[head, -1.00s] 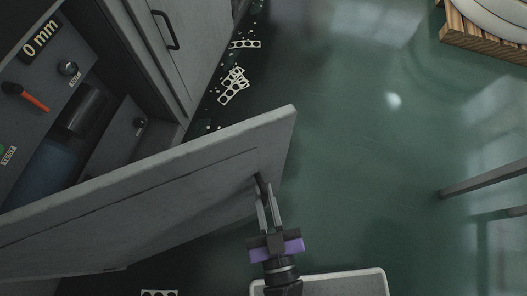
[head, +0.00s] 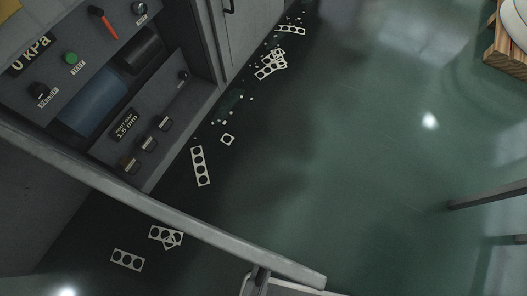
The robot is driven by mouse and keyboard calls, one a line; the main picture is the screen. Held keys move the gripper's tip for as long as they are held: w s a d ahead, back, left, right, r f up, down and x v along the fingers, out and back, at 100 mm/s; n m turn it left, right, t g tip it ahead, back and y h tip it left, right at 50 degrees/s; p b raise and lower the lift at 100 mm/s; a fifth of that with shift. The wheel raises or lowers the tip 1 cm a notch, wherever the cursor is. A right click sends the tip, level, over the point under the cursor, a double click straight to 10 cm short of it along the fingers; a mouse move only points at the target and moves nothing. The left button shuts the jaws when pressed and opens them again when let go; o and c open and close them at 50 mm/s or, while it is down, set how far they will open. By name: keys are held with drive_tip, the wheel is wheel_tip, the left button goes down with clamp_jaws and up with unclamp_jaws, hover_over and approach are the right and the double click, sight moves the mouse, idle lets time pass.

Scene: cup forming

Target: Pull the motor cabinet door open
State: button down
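The grey motor cabinet door (head: 190,222) stands swung out from the cabinet and shows nearly edge-on. It runs from the left edge down to the bottom centre. Inside the open cabinet is a blue motor cylinder (head: 92,104) with a black end (head: 140,50). A small part of what looks like my gripper (head: 259,279) shows at the bottom, against the outer side of the door near its free end. The door hides the handle, and most of the gripper is out of frame, so its grip is not visible.
Punched metal strips (head: 201,166) and scraps lie on the green floor. A wooden pallet (head: 508,50) is at top right, with a metal leg (head: 485,196) below it. The middle floor is clear.

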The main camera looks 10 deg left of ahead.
drive_tip(key=shift+s+a+f, duration=0.1)
drive_tip(key=shift+s, duration=0.35)
drive_tip(key=c, duration=1.5)
unclamp_jaws()
drive_tip(key=shift+o, duration=0.2)
drive_tip(key=s, duration=0.7)
drive_tip(key=shift+s+a, duration=0.3)
drive_tip(key=shift+s, duration=0.05)
